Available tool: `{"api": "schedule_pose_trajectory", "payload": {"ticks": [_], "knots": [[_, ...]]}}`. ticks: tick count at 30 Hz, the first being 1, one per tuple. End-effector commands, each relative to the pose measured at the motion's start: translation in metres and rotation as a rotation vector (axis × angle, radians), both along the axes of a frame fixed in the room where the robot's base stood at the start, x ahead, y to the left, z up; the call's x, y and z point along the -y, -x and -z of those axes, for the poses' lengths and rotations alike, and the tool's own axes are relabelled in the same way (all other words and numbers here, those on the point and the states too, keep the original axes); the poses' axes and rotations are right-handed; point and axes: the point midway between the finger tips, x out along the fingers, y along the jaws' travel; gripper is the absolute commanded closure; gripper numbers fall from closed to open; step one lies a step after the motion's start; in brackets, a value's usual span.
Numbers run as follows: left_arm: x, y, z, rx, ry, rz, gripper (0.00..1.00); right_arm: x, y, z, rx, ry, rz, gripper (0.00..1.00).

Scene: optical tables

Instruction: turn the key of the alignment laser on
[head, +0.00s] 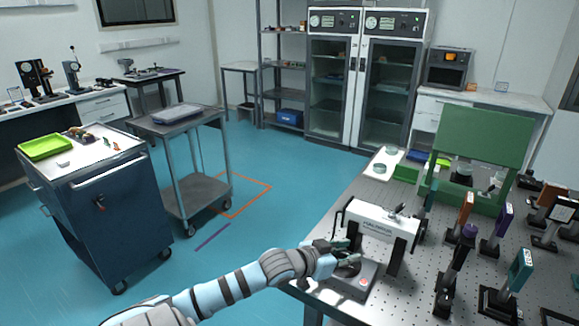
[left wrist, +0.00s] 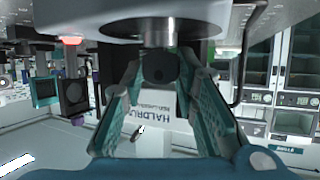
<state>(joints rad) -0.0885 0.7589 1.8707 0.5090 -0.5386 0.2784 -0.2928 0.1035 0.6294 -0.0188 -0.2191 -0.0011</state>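A white labelled instrument housing (head: 385,222) stands on dark legs at the near left of the optical table; its label side (left wrist: 165,108) shows in the left wrist view. A low grey box with a red button (head: 361,282) sits in front of it. My left gripper (head: 343,252) is over this box, beside the housing. In the left wrist view its teal fingers (left wrist: 162,75) are apart, on either side of a dark round knob-like part (left wrist: 160,68); whether they touch it is unclear. A red glow (left wrist: 70,40) shows nearby. The key itself is not clearly visible. My right gripper is not in view.
The perforated optical table (head: 415,265) carries several mounted optics (head: 497,232) to the right. A green panel (head: 485,135) stands at its back.

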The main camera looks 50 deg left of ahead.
Motion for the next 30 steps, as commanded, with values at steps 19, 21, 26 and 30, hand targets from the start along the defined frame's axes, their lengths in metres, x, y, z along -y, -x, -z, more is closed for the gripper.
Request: {"api": "schedule_pose_trajectory", "payload": {"ticks": [19, 21, 26, 30], "knots": [[0.035, 0.102, -0.045, -0.005, -0.002, -0.401, 0.73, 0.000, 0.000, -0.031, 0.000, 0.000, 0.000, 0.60], [0.041, 0.120, -0.053, -0.004, -0.002, -0.401, 0.73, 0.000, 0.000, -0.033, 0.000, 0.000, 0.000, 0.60], [0.039, 0.128, -0.015, -0.091, -0.038, -0.397, 0.73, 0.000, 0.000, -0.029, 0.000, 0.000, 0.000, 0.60], [0.037, 0.133, 0.028, -0.186, -0.072, -0.383, 0.73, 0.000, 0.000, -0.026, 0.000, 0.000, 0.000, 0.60]]}}
